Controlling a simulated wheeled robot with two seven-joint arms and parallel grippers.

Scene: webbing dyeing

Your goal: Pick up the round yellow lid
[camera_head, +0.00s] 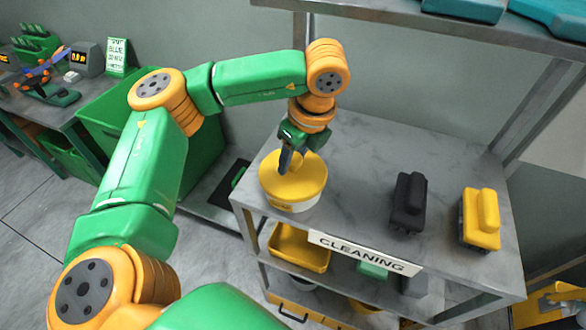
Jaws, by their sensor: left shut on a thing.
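The round yellow lid (305,186) sits on top of a white round tub (294,207) at the left end of the grey shelf top. My left gripper (285,168) reaches down from above and is shut on the lid's raised middle part. The gripper's fingers and wrist hide part of the lid's far side. The lid looks level and in contact with the tub's rim. My right gripper is out of the picture.
A black brush-like block (408,203) and a yellow one (481,220) stand on the shelf top (350,215) to the right. A "CLEANING" sign (363,252) hangs on the front edge. A yellow bin (298,250) is below. A metal upper shelf (400,15) overhangs behind.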

